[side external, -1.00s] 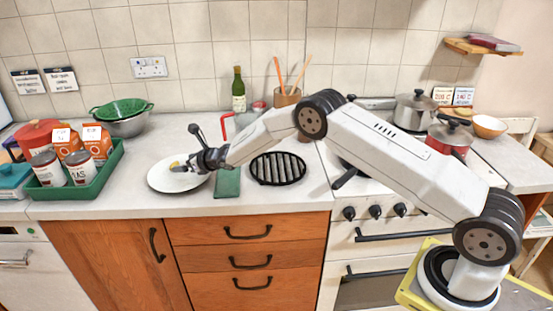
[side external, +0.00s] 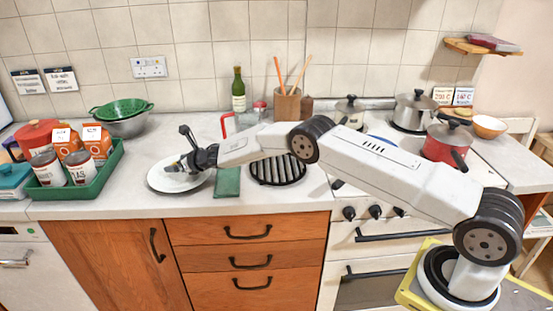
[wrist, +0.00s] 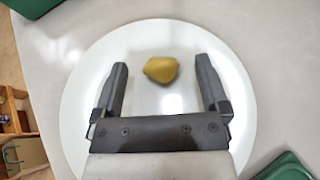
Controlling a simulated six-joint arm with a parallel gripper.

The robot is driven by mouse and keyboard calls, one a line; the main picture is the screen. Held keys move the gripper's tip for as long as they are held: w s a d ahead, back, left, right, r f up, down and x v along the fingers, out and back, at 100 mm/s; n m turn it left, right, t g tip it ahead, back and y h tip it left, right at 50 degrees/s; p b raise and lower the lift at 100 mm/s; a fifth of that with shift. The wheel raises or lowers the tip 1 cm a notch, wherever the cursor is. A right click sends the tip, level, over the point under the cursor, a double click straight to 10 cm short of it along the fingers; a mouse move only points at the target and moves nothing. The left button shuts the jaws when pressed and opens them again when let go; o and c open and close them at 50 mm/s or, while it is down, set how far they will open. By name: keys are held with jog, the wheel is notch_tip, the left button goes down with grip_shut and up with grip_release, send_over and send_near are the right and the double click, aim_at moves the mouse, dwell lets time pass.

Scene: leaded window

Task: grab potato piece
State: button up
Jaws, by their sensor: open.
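The potato piece (wrist: 161,69) is a small yellow-brown lump on the white round plate (wrist: 85,85). My gripper (wrist: 162,75) is open and empty, with one dark finger to each side of the piece. In the side view my gripper (side external: 178,169) is low over the plate (side external: 160,184), at the left of the counter. The potato piece is hard to make out there, mostly hidden by the gripper. I cannot tell the exact height of the fingers above the plate.
A green tray (side external: 104,176) with cans and cartons stands left of the plate. A bottle (side external: 238,92) and a utensil pot (side external: 287,104) stand behind.

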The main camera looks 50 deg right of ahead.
jog(key=shift+w+a+f, duration=0.1)
jog(key=shift+w+f, duration=0.1)
jog(key=shift+w, duration=0.3)
dwell(0.4)
grip_shut()
